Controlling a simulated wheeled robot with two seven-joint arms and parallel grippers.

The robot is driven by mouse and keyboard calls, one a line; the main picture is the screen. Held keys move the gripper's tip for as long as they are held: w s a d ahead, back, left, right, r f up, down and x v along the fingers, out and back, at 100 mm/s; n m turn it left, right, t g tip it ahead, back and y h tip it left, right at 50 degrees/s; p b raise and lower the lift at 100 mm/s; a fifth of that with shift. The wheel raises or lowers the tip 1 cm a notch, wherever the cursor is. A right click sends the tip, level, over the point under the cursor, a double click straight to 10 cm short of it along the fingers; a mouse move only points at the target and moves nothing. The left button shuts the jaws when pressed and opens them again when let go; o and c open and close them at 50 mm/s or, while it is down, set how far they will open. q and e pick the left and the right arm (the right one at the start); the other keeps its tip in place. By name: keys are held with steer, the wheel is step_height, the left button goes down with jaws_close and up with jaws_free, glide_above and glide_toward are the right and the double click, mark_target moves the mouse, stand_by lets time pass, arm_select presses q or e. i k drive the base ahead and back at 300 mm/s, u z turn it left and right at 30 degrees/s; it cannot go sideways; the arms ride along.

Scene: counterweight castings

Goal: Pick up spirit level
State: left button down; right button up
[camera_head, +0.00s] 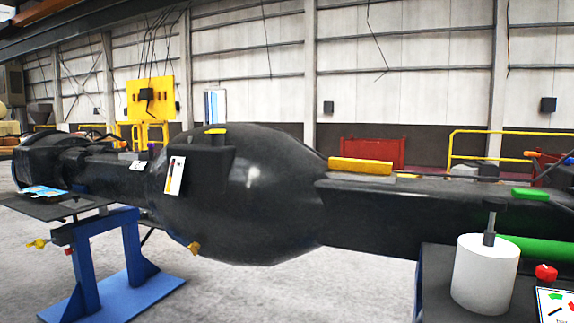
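A long yellow bar (360,166) lies flat on top of the black casting (262,195), right of its bulging middle. It looks like the spirit level, but no vial can be made out at this size. Its upper side and front face show, and nothing covers it. Neither of my grippers shows in the head view.
A dark stand at the lower right bears a white cylinder (485,275) with a grey stem, a red knob (546,273) and a printed card (556,305). A green block (530,194) lies on the casting. A blue stand (112,262) is at left. Open floor shows below the casting.

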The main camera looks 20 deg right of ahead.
mark_target(355, 165)
steer(key=u, duration=0.45)
steer(key=i, duration=1)
steer(key=z, duration=0.05)
